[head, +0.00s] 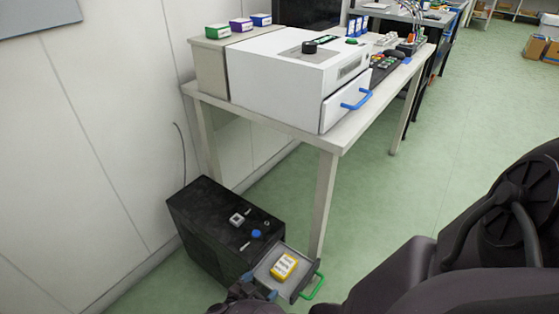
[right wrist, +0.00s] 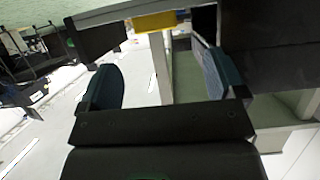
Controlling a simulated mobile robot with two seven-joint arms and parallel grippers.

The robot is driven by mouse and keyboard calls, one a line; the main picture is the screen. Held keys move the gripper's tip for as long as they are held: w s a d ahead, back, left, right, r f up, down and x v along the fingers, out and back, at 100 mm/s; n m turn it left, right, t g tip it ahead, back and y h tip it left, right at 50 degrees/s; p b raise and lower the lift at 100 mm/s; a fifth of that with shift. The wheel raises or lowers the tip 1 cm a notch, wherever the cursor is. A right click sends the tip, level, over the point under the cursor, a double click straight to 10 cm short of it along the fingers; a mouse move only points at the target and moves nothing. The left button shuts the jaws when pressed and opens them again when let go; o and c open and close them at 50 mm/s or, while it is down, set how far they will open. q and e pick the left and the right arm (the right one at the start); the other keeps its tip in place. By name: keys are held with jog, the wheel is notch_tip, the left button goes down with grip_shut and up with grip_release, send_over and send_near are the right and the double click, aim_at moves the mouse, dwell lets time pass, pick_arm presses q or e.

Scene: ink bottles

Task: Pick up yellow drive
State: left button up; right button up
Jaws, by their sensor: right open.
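The yellow drive (head: 284,266), with a white label on top, lies in the open drawer (head: 263,274) of a black cabinet. In the right wrist view a yellow patch of the drive (right wrist: 155,21) shows at the top, beyond the fingers. My right gripper (head: 258,287) is at the front left of the drawer, close to the drive but apart from it. Its two blue-grey fingers (right wrist: 157,62) are spread with nothing between them. My left gripper is not in view.
The drawer has a green handle (head: 314,287). Small parts and a blue cap (head: 257,233) lie on the black cabinet (head: 200,225). A table (head: 345,135) with a white machine (head: 285,75) stands behind, its leg (head: 326,200) close to the drawer. Open green floor lies to the right.

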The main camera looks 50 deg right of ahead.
aim_at(277, 275)
jog(key=x, duration=0.3)
jog(key=shift+d+f+b, duration=0.15)
jog(key=shift+f+b, duration=0.05)
jog(key=shift+b, duration=0.1)
jog(key=x, duration=0.1)
jog(key=b+x, duration=0.1)
jog(key=x, duration=0.2)
jog(key=shift+s+f, duration=0.15)
jog(key=shift+s, duration=0.2)
jog(key=shift+w+d+f, duration=0.1)
jog(key=shift+d+f, duration=0.05)
jog(key=shift+d, duration=0.35)
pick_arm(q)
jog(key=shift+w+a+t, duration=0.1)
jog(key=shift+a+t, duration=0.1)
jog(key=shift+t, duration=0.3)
pick_arm(e)
jog(key=shift+c, duration=0.3)
jog(key=c, duration=1)
